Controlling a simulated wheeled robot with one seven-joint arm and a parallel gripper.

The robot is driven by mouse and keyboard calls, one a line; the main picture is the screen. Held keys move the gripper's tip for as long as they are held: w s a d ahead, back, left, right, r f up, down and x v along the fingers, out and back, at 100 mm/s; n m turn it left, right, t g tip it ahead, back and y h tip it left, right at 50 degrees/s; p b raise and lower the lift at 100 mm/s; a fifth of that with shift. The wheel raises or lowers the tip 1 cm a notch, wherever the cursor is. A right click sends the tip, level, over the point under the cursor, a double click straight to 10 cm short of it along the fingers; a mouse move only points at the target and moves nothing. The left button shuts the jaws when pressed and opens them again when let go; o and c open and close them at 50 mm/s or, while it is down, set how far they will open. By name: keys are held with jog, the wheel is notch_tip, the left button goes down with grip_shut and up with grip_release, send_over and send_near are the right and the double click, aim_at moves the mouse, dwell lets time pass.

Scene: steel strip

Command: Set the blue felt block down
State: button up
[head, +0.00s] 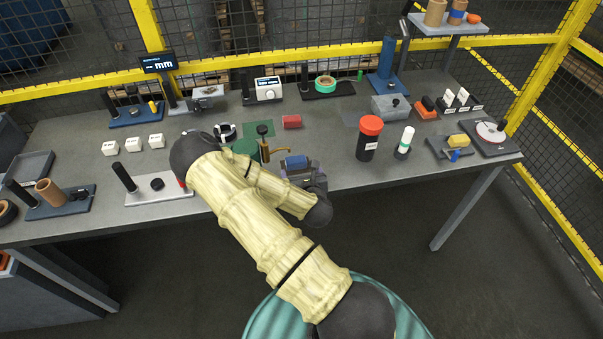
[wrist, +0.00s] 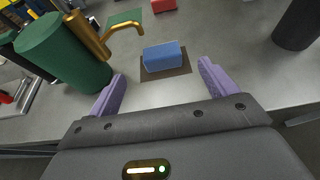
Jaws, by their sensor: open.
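The blue felt block (wrist: 162,56) rests on a small brown square mat (wrist: 166,72) on the table in the wrist view. In the head view the blue block (head: 296,162) shows just beyond my gripper. My gripper (wrist: 160,88) is open, with its two purple fingers spread on the near side of the block. The block lies ahead of the fingertips, and I see no finger touching it. In the head view my arm hides part of the gripper.
A green cylinder with a brass spout (wrist: 65,50) stands close to my left finger. A dark cylinder (wrist: 298,22) stands to the right; in the head view a black jar with a red lid (head: 369,137) stands there. A red block (head: 292,121) lies behind. Bare table lies between block and jar.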

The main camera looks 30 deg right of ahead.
jog(key=m, duration=0.2)
jog(key=m+h, duration=0.1)
jog(key=shift+d+r+m+g, duration=0.15)
jog(key=shift+r+m+g, duration=0.05)
jog(key=shift+m+g, duration=0.2)
jog(key=m, duration=0.3)
jog(key=shift+s+r+g, duration=0.15)
jog(key=shift+s+g, duration=0.1)
jog(key=shift+g, duration=0.15)
jog(key=m, duration=0.1)
jog(key=m+g, duration=0.1)
jog(key=shift+s+a+r+m, duration=0.15)
jog(key=shift+s+a+m, duration=0.05)
jog(key=shift+m, duration=0.1)
jog(key=s+a+r+m+g+y, duration=0.2)
jog(key=s+a+r+m, duration=0.5)
jog(key=m, duration=0.4)
jog(key=s+a+r+m+g+y, duration=0.2)
jog(key=s+a+r+m+g, duration=0.3)
jog(key=m, duration=0.7)
jog(key=s+a+r, duration=0.2)
jog(key=s+r, duration=0.1)
jog(key=r, duration=0.1)
jog(key=shift+s+a+r+g+y, duration=0.3)
jog(key=shift+r, duration=0.05)
